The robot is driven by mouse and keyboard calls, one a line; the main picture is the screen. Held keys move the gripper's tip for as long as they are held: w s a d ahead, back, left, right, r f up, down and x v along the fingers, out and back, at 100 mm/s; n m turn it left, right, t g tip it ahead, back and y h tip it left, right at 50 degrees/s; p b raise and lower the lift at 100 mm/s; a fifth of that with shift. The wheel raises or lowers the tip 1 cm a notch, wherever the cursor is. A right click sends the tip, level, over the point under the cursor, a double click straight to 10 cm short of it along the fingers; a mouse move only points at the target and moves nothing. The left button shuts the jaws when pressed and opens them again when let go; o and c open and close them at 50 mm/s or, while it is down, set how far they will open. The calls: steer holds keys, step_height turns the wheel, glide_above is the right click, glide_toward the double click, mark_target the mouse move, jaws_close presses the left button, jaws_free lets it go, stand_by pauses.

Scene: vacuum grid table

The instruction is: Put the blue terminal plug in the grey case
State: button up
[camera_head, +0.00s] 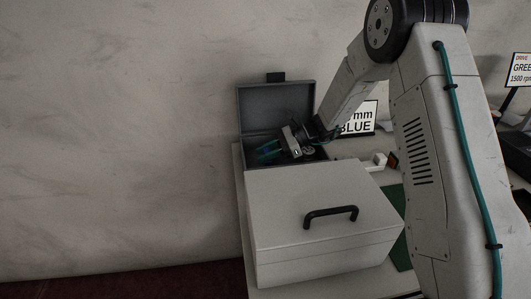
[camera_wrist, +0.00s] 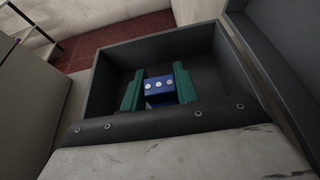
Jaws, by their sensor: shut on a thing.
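The grey case (camera_head: 275,110) stands open at the back left of the table, its lid raised. It also shows in the wrist view (camera_wrist: 212,72), with its dark walls around my fingers. My gripper (camera_head: 268,152) reaches into the case with its teal fingers. In the wrist view my gripper (camera_wrist: 159,68) is shut on the blue terminal plug (camera_wrist: 160,91), a blue block with white round dots on its face. The plug is within the case walls; I cannot tell whether it touches the floor. In the head view the plug is not clearly distinguishable.
A large white box (camera_head: 280,200) with a black handle stands directly in front of the case. A sign reading "BLUE" (camera_head: 358,124) is behind my arm. A small white item (camera_head: 377,162) and a green mat (camera_head: 397,245) lie to the right. A wall is behind.

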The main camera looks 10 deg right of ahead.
steer(key=shift+f, duration=0.1)
steer(key=o, duration=1)
steer(key=shift+c, duration=0.2)
steer(key=shift+d+r, duration=0.35)
steer(key=v, duration=1.1)
steer(key=shift+d, duration=0.15)
